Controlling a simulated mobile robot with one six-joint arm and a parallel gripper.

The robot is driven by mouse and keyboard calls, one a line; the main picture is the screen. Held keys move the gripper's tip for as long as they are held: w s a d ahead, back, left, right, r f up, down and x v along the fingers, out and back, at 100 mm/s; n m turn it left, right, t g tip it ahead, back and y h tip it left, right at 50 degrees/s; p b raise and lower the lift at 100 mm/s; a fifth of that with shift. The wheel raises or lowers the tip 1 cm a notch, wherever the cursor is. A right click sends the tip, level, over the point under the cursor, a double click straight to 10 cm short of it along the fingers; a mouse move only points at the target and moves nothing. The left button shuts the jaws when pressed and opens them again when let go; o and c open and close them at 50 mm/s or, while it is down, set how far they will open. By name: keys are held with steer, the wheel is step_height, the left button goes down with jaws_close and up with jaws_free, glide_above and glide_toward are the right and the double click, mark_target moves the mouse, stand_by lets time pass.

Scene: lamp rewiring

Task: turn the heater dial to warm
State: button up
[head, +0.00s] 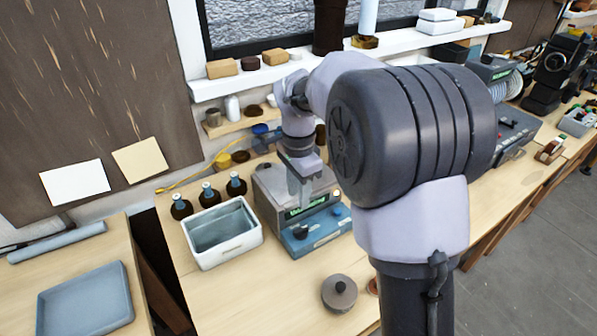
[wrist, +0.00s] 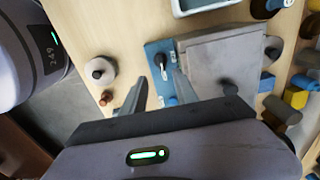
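The heater is a grey-topped box (head: 272,184) with a blue front panel (head: 325,234) and a lit green display. A dark dial (head: 300,231) sits on the left part of that panel. In the wrist view the dial (wrist: 160,60) shows with a pale pointer mark on the blue panel (wrist: 152,49); I cannot read its setting. My gripper (head: 300,203) points down above the heater in the head view. In the wrist view my gripper (wrist: 159,73) is open and empty, its fingers apart, with the dial showing beyond the gap. I see no contact.
A white tray (head: 258,240) stands left of the heater, with dark bottles (head: 208,193) behind it. A round lidded pot (head: 339,292) and a small reddish piece (wrist: 106,97) stand in front. A shelf with several small items runs behind. The bench (head: 270,300) left of the pot is bare.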

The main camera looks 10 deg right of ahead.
step_height(320, 180, up, 4)
steer(key=shift+r+p, duration=0.15)
steer(key=shift+p, duration=0.3)
steer(key=s+a+r+n+t+y+b, duration=0.1)
steer(key=s+r+n+t+b, duration=0.15)
steer(key=s, duration=0.45)
steer(key=s+a+r+n+t+b, duration=0.1)
steer(key=s+r+n+b, duration=0.15)
steer(key=s, duration=0.35)
steer(key=s+a+f+n+t+y+b, duration=0.1)
steer(key=s+f+n, duration=0.4)
steer(key=s, duration=0.7)
steer(key=shift+s+f+t+b, duration=0.2)
steer(key=shift+t+b, duration=0.25)
steer(key=shift+t, duration=0.2)
